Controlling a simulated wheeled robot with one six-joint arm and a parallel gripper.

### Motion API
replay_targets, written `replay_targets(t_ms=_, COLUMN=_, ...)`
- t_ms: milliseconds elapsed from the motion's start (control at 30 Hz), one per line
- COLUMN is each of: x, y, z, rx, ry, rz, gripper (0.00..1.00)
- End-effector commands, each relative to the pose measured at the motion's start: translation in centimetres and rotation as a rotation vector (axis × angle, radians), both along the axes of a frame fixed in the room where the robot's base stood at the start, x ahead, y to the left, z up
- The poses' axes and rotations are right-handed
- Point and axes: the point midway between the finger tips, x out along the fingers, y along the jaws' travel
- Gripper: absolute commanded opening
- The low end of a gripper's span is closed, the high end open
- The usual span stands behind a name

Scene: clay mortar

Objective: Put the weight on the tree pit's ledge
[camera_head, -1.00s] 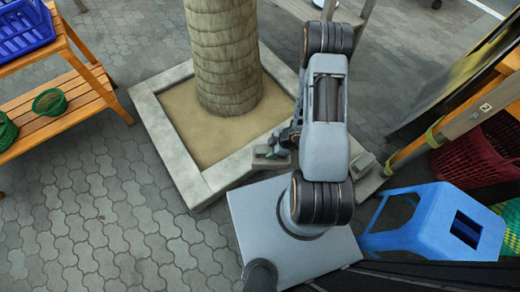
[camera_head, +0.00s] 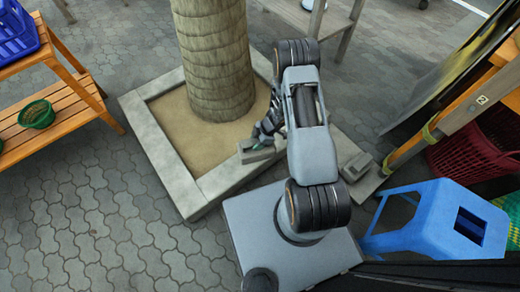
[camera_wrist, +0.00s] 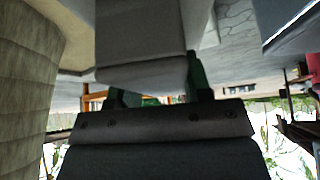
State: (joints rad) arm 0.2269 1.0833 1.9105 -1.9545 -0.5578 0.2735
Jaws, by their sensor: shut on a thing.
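The tree pit is a square of pale stone ledge (camera_head: 172,165) around sandy soil and a thick trunk (camera_head: 212,60). My gripper (camera_head: 268,140) is over the pit's near right side, partly hidden behind my arm. It is shut on the weight (camera_head: 256,151), a grey block that appears over the near ledge and the soil's edge. I cannot tell whether the block touches the ledge. In the wrist view the weight (camera_wrist: 140,45) fills the upper middle, between the dark green fingers of my gripper (camera_wrist: 158,88).
Another grey block (camera_head: 356,167) sits near the ledge's right corner. A blue stool (camera_head: 440,220) and a red basket (camera_head: 470,150) stand at right. A wooden shelf (camera_head: 70,115) with a blue crate (camera_head: 15,35) and a green basket (camera_head: 37,114) is at left. The paving at front left is clear.

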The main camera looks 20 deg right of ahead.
Motion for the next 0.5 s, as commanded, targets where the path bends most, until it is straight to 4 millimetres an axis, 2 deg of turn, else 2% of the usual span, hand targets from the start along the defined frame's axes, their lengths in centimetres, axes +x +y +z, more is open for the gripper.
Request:
replay_targets(t_ms=33, x=0.6, y=0.1, z=-1.0, rx=0.004, ry=-0.001, rz=0.001, gripper=0.00)
replay_targets(t_ms=200, x=2.1, y=0.0, z=-2.7, rx=0.004, ry=-0.001, rz=0.001, gripper=0.00)
replay_targets(t_ms=500, x=3.3, y=0.0, z=-3.8, rx=0.004, ry=-0.001, rz=0.002, gripper=0.00)
